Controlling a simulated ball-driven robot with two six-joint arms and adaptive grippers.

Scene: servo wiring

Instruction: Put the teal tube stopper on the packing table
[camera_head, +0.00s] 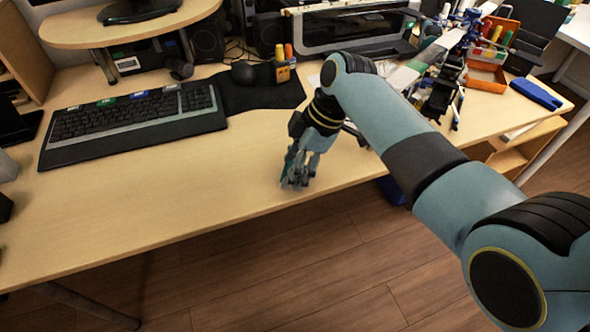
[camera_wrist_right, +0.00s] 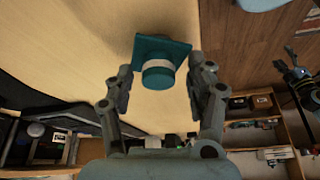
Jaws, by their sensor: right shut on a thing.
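The teal tube stopper (camera_wrist_right: 160,78) shows in the right wrist view between my right gripper's fingers. It has a flat square plate, a pale band and a round end. My right gripper (camera_head: 294,183) is low over the front part of the light wooden table (camera_head: 190,200). It is shut on the stopper, with a finger at each side. In the head view the fingers mostly hide the stopper. I cannot tell whether the stopper touches the tabletop.
A black keyboard (camera_head: 130,118) lies to the left, with a mouse (camera_head: 244,73) on a dark mat (camera_head: 262,97) behind. A printer (camera_head: 350,28) and an orange bin (camera_head: 487,75) stand farther back. The front tabletop left of my gripper is bare.

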